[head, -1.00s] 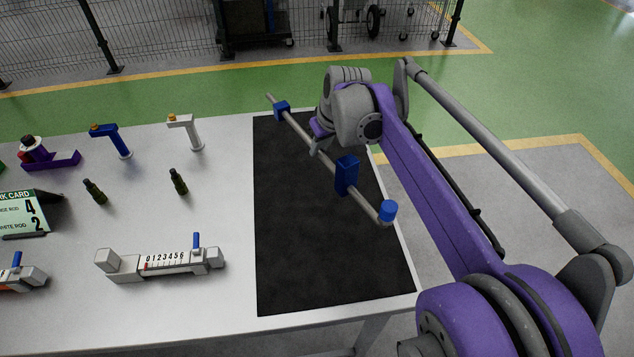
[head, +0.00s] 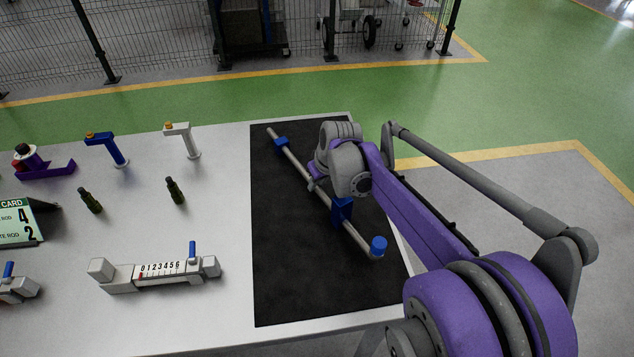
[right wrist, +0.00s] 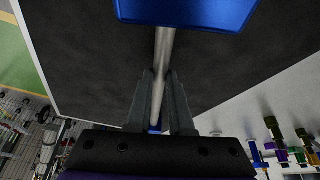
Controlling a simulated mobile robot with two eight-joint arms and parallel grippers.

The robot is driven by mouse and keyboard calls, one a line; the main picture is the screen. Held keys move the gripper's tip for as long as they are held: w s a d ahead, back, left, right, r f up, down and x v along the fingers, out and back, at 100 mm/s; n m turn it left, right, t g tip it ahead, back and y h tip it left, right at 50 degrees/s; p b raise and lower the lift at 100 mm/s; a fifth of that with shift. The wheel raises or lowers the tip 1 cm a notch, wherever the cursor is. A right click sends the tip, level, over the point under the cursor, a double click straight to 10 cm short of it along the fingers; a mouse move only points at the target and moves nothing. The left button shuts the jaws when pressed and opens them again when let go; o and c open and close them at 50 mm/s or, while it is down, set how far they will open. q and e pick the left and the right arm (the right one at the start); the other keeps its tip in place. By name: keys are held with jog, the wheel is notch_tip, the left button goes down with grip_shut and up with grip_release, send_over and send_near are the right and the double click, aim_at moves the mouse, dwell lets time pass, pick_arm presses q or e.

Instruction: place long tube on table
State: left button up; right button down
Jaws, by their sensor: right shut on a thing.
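The long tube (head: 303,167) is a thin grey rod with blue blocks along it and a blue cap (head: 378,246) at its near end. It lies diagonally over the black mat (head: 290,285) on the white table (head: 225,320). My right gripper (head: 314,186) is shut on the tube near its middle, partly hidden by my own wrist. In the right wrist view the grey tube (right wrist: 164,50) runs between the two fingers (right wrist: 159,95), with a large blue block beyond. The tube is low over the mat; I cannot tell whether it touches. My left gripper is not in view.
On the table left of the mat stand a blue-handled tool (head: 107,147), a white-handled tool (head: 183,138), small dark bottles (head: 175,190), a numbered gauge (head: 160,270) and a work card (head: 18,222). The near left part of the mat is bare.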

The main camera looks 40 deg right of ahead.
jog(key=c, duration=1.3)
grip_release()
jog(key=shift+f, duration=0.15)
jog(key=o, duration=0.5)
jog(key=shift+r, duration=0.25)
jog(key=p+v, duration=0.1)
jog(key=v, duration=1.1)
jog(key=shift+a, duration=0.1)
